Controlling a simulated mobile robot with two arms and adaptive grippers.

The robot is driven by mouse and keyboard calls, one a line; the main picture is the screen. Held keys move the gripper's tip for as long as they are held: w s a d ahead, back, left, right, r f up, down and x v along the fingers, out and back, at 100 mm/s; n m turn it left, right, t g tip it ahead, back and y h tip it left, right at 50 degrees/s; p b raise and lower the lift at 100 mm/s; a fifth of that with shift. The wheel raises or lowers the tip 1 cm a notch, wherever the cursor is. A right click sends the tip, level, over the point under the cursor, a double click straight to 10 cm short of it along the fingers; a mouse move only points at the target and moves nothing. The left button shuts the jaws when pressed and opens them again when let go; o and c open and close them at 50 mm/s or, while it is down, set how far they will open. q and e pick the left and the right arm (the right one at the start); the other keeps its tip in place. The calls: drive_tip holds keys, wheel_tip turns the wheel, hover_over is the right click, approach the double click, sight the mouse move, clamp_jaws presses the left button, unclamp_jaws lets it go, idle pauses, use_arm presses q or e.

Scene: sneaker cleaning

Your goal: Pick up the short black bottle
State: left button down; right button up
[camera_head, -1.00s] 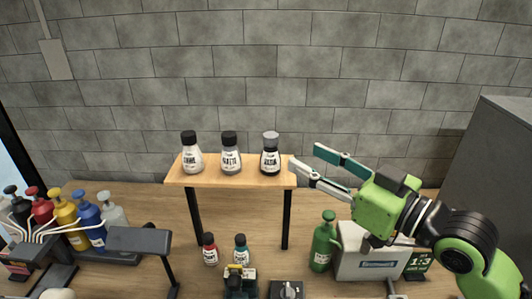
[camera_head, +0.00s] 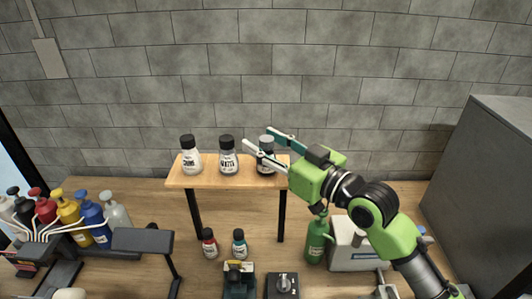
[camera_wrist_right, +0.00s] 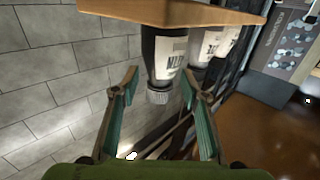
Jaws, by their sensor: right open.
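The short black bottle (camera_head: 266,164) has a grey cap and a white label and stands upright at the right end of the raised wooden shelf (camera_head: 180,182). My right gripper (camera_head: 257,138) is open, with its two fingers reaching over the bottle from the right and partly hiding it. In the right wrist view, which is upside down, the black bottle (camera_wrist_right: 163,58) lies between the spread fingertips (camera_wrist_right: 158,72). Gaps show on both sides of its cap. My left gripper is out of view.
A grey bottle (camera_head: 228,160) and a white bottle (camera_head: 190,160) stand left on the shelf. Below are small red (camera_head: 209,244) and teal (camera_head: 239,245) bottles and a green bottle (camera_head: 315,240). Several coloured pump bottles (camera_head: 94,222) stand at left. The grey block wall rises behind.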

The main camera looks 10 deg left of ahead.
drive_tip(key=shift+d, duration=0.1)
drive_tip(key=c, duration=0.4)
clamp_jaws()
drive_tip(key=shift+r, duration=0.15)
